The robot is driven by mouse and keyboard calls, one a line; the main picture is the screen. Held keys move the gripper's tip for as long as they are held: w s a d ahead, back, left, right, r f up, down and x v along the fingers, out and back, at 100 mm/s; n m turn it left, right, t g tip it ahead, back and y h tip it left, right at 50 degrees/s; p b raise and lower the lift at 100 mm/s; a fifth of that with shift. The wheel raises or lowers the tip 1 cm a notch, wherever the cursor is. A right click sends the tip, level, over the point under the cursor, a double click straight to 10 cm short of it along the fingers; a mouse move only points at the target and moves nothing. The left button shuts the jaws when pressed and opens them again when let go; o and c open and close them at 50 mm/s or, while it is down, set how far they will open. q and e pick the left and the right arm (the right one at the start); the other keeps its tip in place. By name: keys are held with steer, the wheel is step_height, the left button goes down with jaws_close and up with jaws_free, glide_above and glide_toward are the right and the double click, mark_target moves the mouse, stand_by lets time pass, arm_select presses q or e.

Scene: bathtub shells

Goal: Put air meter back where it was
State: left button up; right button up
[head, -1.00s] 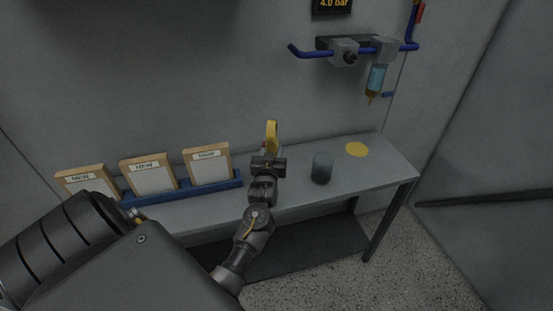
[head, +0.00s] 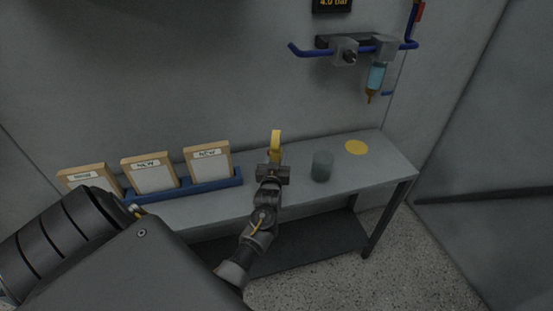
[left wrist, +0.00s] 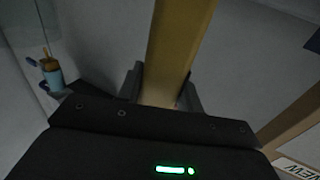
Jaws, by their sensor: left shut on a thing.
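A yellow upright object, which looks like the air meter (head: 275,143), is held by my left gripper (head: 273,165) above the grey bench. In the left wrist view the yellow body (left wrist: 175,50) stands between the two fingers (left wrist: 160,88), which are shut on it. Its lower end and face are hidden by the gripper. A flat yellow disc (head: 356,147) lies on the bench to the right, apart from the held object. My right gripper is not in view.
A dark translucent cup (head: 322,166) stands on the bench (head: 385,172) right of the gripper. A blue tray (head: 215,187) with several "NEW" framed boards (head: 209,163) is at left. Above are a blue pipe (head: 309,51) and a filter bowl (head: 376,76).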

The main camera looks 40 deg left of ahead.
arm_select(q)
steer(key=o, duration=1.1)
steer(key=shift+c, duration=0.2)
steer(key=shift+o, duration=0.5)
steer(key=shift+r, duration=0.1)
steer(key=b+v, duration=0.1)
steer(key=v, duration=1.1)
steer(key=shift+b, duration=0.4)
